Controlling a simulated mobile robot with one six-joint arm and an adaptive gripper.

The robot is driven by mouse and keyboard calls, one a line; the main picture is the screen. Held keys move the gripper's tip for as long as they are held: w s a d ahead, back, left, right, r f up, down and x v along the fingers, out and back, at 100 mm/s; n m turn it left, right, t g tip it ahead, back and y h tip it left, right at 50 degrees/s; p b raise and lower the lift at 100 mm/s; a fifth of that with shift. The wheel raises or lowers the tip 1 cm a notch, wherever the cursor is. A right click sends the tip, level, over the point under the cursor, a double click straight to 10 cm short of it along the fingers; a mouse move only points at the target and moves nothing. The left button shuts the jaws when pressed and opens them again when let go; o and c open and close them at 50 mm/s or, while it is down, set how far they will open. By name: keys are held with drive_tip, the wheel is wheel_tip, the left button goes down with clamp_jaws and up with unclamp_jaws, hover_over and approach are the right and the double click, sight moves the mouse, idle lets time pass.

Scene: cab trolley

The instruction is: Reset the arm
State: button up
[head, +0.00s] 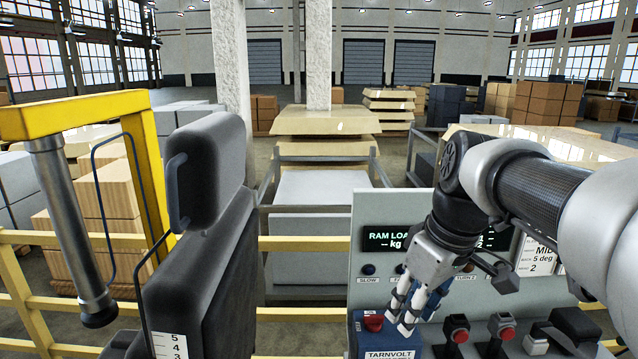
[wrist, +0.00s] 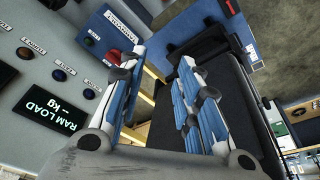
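My gripper (head: 408,312) is in front of the grey control panel (head: 357,290), low and close to a blue box (head: 362,340) labelled TARNVOLT. A red switch (head: 373,322) sits on top of the box, just left of the fingertips. In the wrist view my gripper (wrist: 163,60) has its blue and white fingers apart with nothing between them. The blue box (wrist: 98,38) and its red switch (wrist: 114,55) show there beyond the left finger. I cannot tell whether a fingertip touches the box.
The panel carries a RAM LOAD display (head: 388,239) and small buttons (head: 369,270). A dark seat (head: 205,250) and yellow rails (head: 300,244) are at left. Wrapped pallets stand beyond.

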drive_tip(key=s+f+m+t, duration=0.1)
drive_tip(key=s+f+m, duration=0.2)
drive_tip(key=s, duration=0.6)
drive_tip(key=s+f+m+t+h+b, duration=0.1)
drive_tip(key=s+f+m, duration=0.3)
drive_tip(key=s+f, duration=0.3)
drive_tip(key=s, duration=0.3)
drive_tip(key=shift+a, duration=0.2)
drive_tip(key=shift+d, duration=0.1)
